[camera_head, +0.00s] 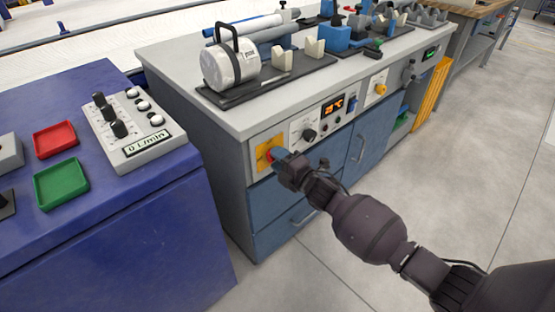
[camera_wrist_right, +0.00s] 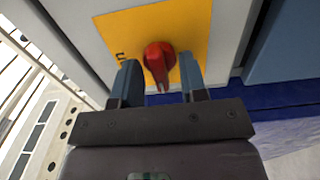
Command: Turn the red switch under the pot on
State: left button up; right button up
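The red switch (camera_wrist_right: 158,62) is a knob on a yellow plate (camera_wrist_right: 115,28) in the right wrist view. In the head view the yellow plate (camera_head: 262,151) is on the bench's front panel, and my gripper hides most of the knob. The pot (camera_head: 230,66), a white cylinder with a black handle, sits on the bench top above that panel. My right gripper (camera_wrist_right: 159,66) is open, with one blue finger on each side of the red knob. Gaps show between the fingers and the knob. My left gripper is in neither view.
The same panel (camera_head: 311,128) holds a black knob (camera_head: 309,135) and an orange display (camera_head: 334,106) right of the plate. A blue console (camera_head: 50,245) with red and green trays stands at the left. Grey floor (camera_head: 465,150) is clear at the right.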

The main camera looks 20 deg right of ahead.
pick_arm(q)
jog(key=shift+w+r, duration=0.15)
pick_arm(e)
jog(key=shift+w, duration=0.1)
jog(key=c, duration=0.5)
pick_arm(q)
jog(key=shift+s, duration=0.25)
pick_arm(e)
jog(key=shift+c, duration=0.2)
